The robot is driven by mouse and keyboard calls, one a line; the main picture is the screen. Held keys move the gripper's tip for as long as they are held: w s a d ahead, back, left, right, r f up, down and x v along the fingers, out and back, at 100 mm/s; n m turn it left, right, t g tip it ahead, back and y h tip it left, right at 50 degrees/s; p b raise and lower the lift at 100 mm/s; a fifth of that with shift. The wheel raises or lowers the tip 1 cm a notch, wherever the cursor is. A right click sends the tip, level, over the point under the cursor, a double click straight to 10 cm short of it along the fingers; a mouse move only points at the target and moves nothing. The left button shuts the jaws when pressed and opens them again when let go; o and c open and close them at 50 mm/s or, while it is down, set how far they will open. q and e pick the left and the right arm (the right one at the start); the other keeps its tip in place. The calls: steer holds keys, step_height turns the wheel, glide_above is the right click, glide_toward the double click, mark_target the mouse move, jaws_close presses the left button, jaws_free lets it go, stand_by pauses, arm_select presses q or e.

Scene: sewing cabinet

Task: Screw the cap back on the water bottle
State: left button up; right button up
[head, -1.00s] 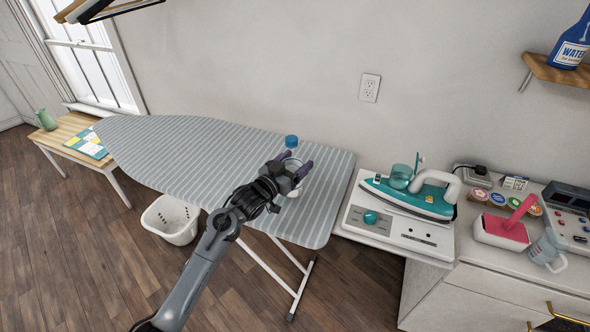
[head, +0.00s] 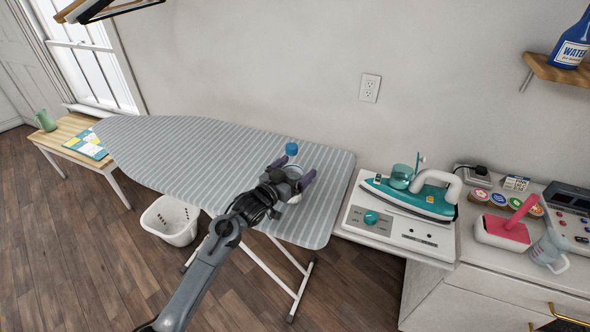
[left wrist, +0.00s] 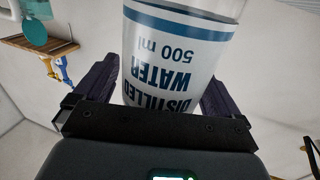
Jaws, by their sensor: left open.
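The water bottle (head: 292,160) stands on the striped ironing board (head: 200,155), near its right end. A blue cap (head: 291,149) shows at its top; I cannot tell how tightly it sits. The gripper hides part of the bottle in the head view. My right gripper is not in view.
A teal iron (head: 410,197) rests on a white station (head: 395,230) right of the board. A pink-handled item (head: 503,232) and several small things stand on the cabinet farther right. A blue bottle marked "WATER" (head: 572,45) is on the wall shelf. The board's left part is bare.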

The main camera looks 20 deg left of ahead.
arm_select(q)
steer(key=shift+r, duration=0.2)
steer(key=p+v, duration=0.2)
steer(key=v, duration=1)
steer(key=s+d+f+n+g+y, duration=0.15)
steer(key=s+f+g+y, duration=0.4)
steer(key=s+f, duration=0.95)
steer(key=s+d+g, duration=0.1)
steer(key=s+g, duration=0.7)
steer(key=s, duration=1.3)
steer(key=shift+s+d+f, duration=0.2)
steer(key=shift+s+d, duration=0.05)
steer(key=shift+s, duration=0.05)
